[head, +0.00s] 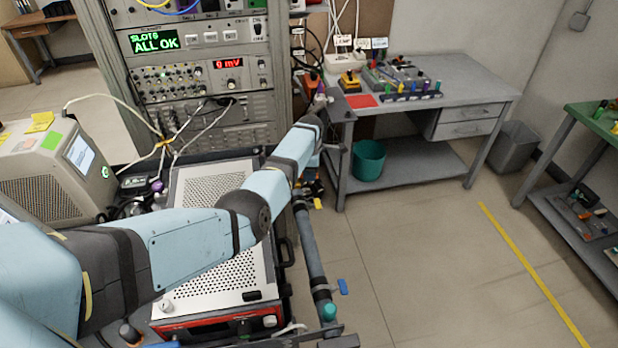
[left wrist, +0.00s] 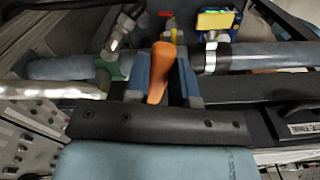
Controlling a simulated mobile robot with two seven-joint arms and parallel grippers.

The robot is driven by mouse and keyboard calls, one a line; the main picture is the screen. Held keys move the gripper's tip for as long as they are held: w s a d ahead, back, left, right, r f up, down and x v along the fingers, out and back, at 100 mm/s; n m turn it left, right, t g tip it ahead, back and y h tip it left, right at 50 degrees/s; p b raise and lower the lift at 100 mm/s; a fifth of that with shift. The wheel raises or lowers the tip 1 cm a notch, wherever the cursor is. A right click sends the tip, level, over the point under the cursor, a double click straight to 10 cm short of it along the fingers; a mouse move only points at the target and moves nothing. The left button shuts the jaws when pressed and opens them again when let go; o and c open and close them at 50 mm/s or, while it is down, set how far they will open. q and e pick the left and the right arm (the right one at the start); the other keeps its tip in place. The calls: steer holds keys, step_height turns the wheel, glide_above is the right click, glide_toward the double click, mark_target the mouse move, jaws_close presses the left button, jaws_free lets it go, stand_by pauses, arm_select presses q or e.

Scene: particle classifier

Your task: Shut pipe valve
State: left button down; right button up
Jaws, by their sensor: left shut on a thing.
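A grey pipe (head: 311,250) runs along the right side of the equipment on the floor in the head view. In the left wrist view the pipe (left wrist: 250,56) crosses from side to side. An orange valve handle (left wrist: 159,74) stands across the pipe's line in the left wrist view. My left gripper (left wrist: 172,76) is shut on this handle, with its blue-grey fingers close around it. The valve body under the fingers is mostly hidden. In the head view my left arm reaches over the equipment, and its gripper is largely hidden behind the wrist. My right gripper is not in view.
A small red-handled valve (left wrist: 170,28) and a yellow-and-blue device (left wrist: 217,20) sit beside the pipe. A blue lever (head: 342,286) is near its front end. A perforated white unit (head: 213,180) lies under my arm.

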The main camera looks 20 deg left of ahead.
arm_select(q)
steer(key=shift+w+a+n+b, duration=0.2)
steer(key=shift+w+n+b, duration=0.15)
steer(key=shift+n, duration=0.4)
steer(key=shift+w+a+n+b, duration=0.25)
steer(key=shift+n+b, duration=0.1)
steer(key=shift+n, duration=0.4)
steer(key=c, duration=1)
jaws_free()
steer(key=shift+o, duration=0.2)
steer(key=shift+r, duration=0.15)
step_height(320, 180, up, 14)
steer(key=shift+d+f, duration=0.1)
steer(key=shift+f, duration=0.15)
